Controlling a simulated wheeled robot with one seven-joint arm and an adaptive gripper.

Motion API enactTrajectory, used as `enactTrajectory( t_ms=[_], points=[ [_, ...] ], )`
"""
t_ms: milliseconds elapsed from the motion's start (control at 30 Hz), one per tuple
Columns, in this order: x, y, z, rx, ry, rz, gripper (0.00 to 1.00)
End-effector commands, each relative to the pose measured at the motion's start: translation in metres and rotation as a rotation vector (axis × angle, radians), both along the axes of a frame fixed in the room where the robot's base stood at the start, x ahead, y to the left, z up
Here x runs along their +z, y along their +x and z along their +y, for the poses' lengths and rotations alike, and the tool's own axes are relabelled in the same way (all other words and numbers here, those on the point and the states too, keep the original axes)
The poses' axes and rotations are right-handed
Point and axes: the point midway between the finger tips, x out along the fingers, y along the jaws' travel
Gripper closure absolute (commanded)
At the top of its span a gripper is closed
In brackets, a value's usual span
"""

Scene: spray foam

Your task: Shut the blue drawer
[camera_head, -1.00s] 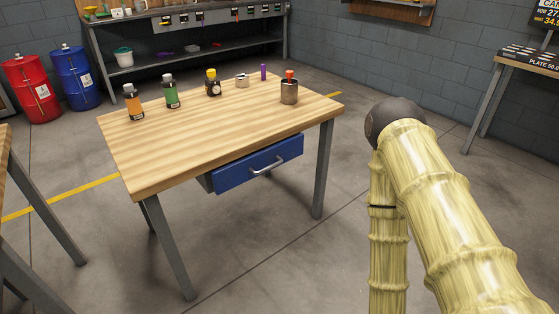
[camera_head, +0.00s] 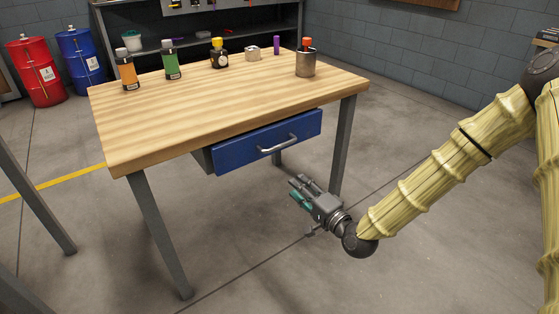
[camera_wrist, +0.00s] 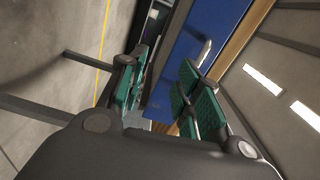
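The blue drawer (camera_head: 267,143) hangs under the wooden table's top and sticks out past its front edge, so it stands partly open. It has a silver bar handle (camera_head: 278,145). My gripper (camera_head: 298,190) is below and in front of the drawer, near its right end, apart from it and pointing toward the table. In the wrist view the blue drawer front (camera_wrist: 203,45) and its handle (camera_wrist: 204,52) show beyond my fingers (camera_wrist: 160,92). The teal finger pads are spread apart with nothing between them. The drawer's inside is mostly hidden.
The wooden table (camera_head: 180,115) carries an orange bottle (camera_head: 128,72), a green bottle (camera_head: 171,62), a dark yellow-capped bottle (camera_head: 219,57) and a metal can (camera_head: 306,64). Its front right leg (camera_head: 343,150) stands close to my gripper. The floor in front is clear.

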Motion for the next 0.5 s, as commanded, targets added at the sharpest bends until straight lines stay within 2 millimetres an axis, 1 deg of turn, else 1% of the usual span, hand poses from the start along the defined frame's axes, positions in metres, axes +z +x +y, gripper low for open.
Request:
enactTrajectory(
  t_ms=[33, 100, 200, 300, 367, 500],
  points=[
    [0.013, 0.009, -0.002, -0.002, 0.057, -0.037, 0.66],
    [0.033, 0.017, -0.002, 0.006, 0.124, -0.072, 0.66],
    [0.050, 0.022, -0.002, 0.012, 0.174, -0.100, 0.66],
    [0.057, 0.027, 0.002, 0.018, 0.191, -0.109, 0.66],
    [0.057, 0.031, 0.006, 0.019, 0.190, -0.108, 0.66],
    [0.060, 0.047, 0.017, 0.019, 0.188, -0.109, 0.66]
  ],
)
